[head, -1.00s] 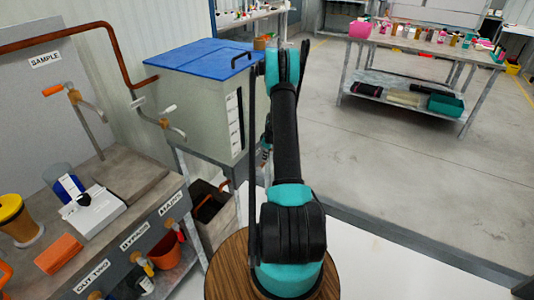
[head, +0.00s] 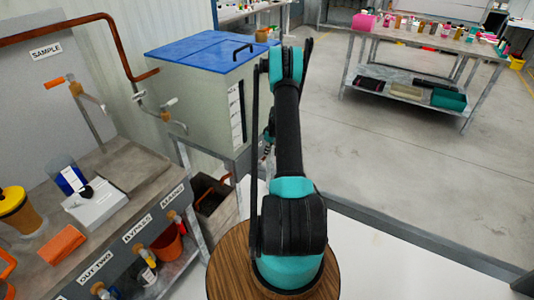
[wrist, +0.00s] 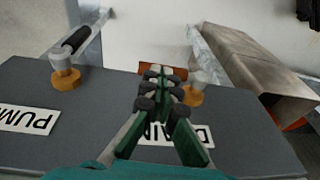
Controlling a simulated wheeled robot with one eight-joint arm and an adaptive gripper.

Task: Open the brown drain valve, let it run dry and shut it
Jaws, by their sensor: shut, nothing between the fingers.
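In the wrist view my gripper (wrist: 160,80) is shut and empty, in front of a dark panel. Behind its fingers is a white label (wrist: 200,135), partly covered, with letters that fit DRAIN. The drain valve (wrist: 192,96) shows a tan-orange round base and a grey metal part just right of the fingertips. The fingers hide part of it, and I cannot tell whether they touch it, nor its handle position. No liquid flow is visible. In the head view my arm hides my gripper and this valve.
A neighbouring valve (wrist: 66,76) with a dark handle stands left, above a PUM… label (wrist: 28,119). A brownish metal channel (wrist: 255,65) lies right of my gripper. In the head view a blue-lidded cabinet (head: 205,95) stands beyond the bench; open floor (head: 420,170) lies right.

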